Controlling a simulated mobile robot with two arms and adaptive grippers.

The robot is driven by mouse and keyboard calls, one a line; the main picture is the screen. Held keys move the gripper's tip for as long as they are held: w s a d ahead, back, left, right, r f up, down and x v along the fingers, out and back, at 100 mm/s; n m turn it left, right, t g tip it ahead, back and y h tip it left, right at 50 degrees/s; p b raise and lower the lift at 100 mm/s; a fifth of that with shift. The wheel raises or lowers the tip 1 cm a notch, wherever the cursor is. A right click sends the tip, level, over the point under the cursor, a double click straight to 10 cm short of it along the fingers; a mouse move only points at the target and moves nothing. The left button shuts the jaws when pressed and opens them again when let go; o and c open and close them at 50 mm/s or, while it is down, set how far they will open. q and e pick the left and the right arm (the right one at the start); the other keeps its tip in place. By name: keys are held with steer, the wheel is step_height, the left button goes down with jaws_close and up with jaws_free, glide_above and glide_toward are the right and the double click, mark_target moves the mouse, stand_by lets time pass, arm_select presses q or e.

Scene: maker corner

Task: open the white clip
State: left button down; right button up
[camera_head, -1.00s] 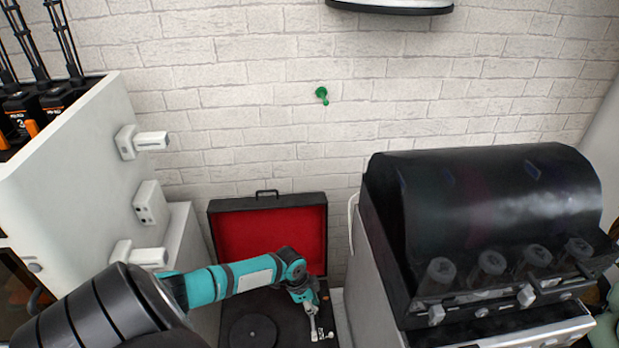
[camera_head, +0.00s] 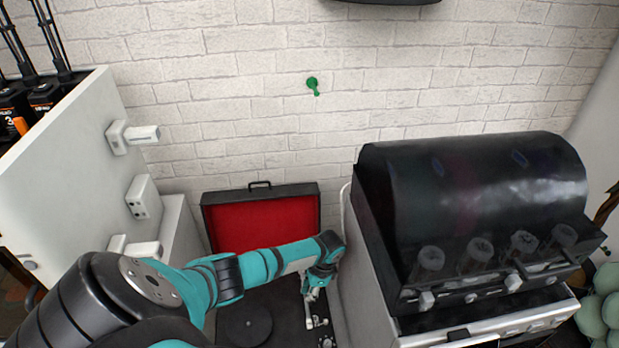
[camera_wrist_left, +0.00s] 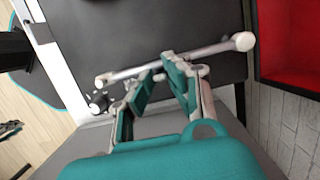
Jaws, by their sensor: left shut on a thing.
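My left gripper (camera_head: 314,294) reaches down over the right side of the open record player (camera_head: 284,308). In the left wrist view its teal-padded fingers (camera_wrist_left: 160,62) come together at a pale rod-like arm (camera_wrist_left: 217,48) that runs across the deck. They are closed on a small pale part at the rod, which I take to be the white clip; the fingertips largely hide it. I cannot tell from the frames whether the clip is open. The pale arm also shows below the gripper in the head view (camera_head: 316,322). My right gripper is out of view.
The record player's red-lined lid (camera_head: 262,218) stands open behind the deck. A round dark platter (camera_head: 245,325) lies left of the gripper. A large machine with a dark hood (camera_head: 470,200) stands close on the right. A white cabinet (camera_head: 70,160) with protruding fittings stands on the left.

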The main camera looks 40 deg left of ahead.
arm_select(q)
steer(key=c, duration=1.3)
jaws_free()
steer(key=shift+r, duration=0.1)
steer(key=v, duration=0.7)
steer(key=shift+r, duration=0.15)
steer(key=shift+w, duration=0.1)
